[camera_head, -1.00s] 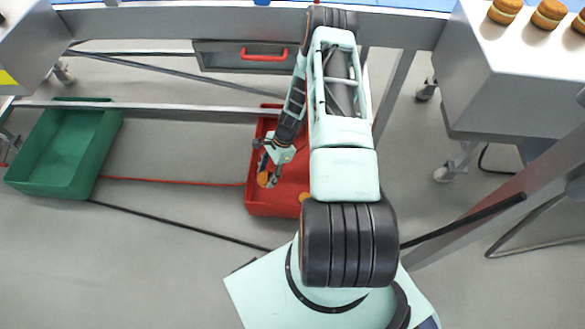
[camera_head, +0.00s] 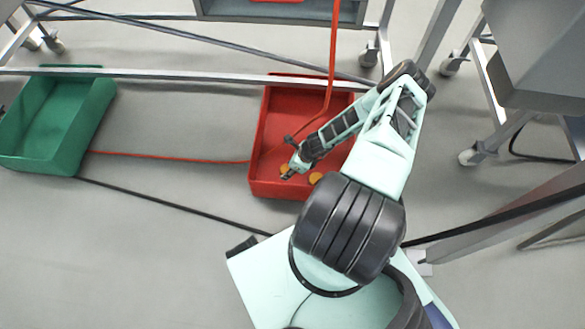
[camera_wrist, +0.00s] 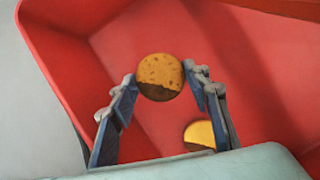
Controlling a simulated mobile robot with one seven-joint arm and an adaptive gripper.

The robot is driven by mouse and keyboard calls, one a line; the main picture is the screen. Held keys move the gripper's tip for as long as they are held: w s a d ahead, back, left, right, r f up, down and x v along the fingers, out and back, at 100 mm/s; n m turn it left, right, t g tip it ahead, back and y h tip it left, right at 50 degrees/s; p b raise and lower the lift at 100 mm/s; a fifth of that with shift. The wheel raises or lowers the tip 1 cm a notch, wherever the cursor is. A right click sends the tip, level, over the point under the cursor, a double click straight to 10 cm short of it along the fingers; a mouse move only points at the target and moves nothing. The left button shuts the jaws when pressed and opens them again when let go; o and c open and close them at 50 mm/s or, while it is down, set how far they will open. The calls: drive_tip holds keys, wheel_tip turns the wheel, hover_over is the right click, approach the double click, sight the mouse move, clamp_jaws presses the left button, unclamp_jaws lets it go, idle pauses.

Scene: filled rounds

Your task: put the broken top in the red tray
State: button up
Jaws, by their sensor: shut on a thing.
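The red tray (camera_head: 256,150) stands on the floor in the middle of the head view. My gripper (camera_head: 288,173) is low over its near left part. In the wrist view my gripper (camera_wrist: 160,80) is shut on a round orange-brown top (camera_wrist: 160,72) with a dark lower part, held between the fingertips. I cannot tell whether it touches the tray floor. A second round top (camera_wrist: 200,133), orange with a dark lower part, lies on the tray floor; in the head view it (camera_head: 316,178) is right of the gripper.
A green tray (camera_head: 60,125) stands on the floor at the left. A metal rail (camera_head: 180,78) crosses behind the trays. A red cable (camera_head: 333,60) runs down into the red tray area. Wheeled metal tables stand at the back and right.

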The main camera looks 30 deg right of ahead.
wheel_tip(320, 180, down, 6)
drive_tip(key=shift+r+b, duration=0.2)
drive_tip(key=shift+b, duration=0.9)
drive_tip(key=shift+r, duration=0.1)
drive_tip(key=o, duration=0.8)
drive_tip(key=shift+c, duration=0.2)
drive_tip(key=p+v, duration=0.5)
drive_tip(key=v, duration=0.7)
